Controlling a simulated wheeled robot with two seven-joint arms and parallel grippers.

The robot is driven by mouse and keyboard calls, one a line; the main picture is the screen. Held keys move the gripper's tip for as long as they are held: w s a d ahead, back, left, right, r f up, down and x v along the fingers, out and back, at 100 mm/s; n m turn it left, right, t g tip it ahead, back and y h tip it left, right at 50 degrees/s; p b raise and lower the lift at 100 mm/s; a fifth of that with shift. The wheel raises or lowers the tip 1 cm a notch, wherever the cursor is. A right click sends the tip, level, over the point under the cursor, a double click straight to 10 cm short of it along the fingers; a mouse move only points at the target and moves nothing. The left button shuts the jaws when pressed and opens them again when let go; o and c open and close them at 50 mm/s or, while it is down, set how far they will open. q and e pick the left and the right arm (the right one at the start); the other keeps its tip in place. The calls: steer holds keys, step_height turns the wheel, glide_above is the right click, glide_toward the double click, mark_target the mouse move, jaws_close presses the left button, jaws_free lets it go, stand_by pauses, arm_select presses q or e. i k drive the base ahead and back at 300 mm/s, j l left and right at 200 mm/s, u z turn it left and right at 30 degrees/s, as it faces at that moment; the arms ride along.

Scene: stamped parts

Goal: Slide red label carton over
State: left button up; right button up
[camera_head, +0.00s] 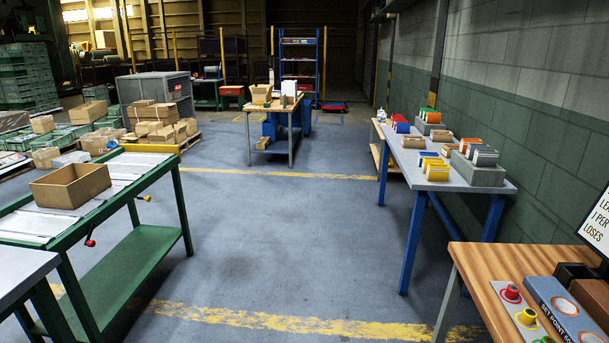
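An open brown carton (68,189) sits on the pale slatted top of the green-framed table (128,158) at the left. I see no red label on the sides of it that show, and its inside is mostly hidden. Several smaller brown cartons (155,113) are piled on a pallet behind that table, and their labels are too small to tell. Neither of my grippers is in view.
A blue-legged table (408,155) with coloured packs stands along the right wall. A wooden table (474,265) with red, yellow and green buttons is at the front right. A workbench (277,107) stands mid-back. The grey floor (270,225) between them is clear.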

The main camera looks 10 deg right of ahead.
mark_target(409, 141)
steer(key=i+z, duration=0.2)
steer(key=i, duration=0.25)
steer(key=i+z, duration=0.2)
steer(key=i, duration=0.3)
steer(key=i+j+z, duration=0.15)
steer(key=i, duration=0.3)
steer(key=i+j+z, duration=0.2)
steer(key=i, duration=0.25)
steer(key=i+j+z, duration=0.2)
steer(key=i+j, duration=0.1)
steer(key=i, duration=0.1)
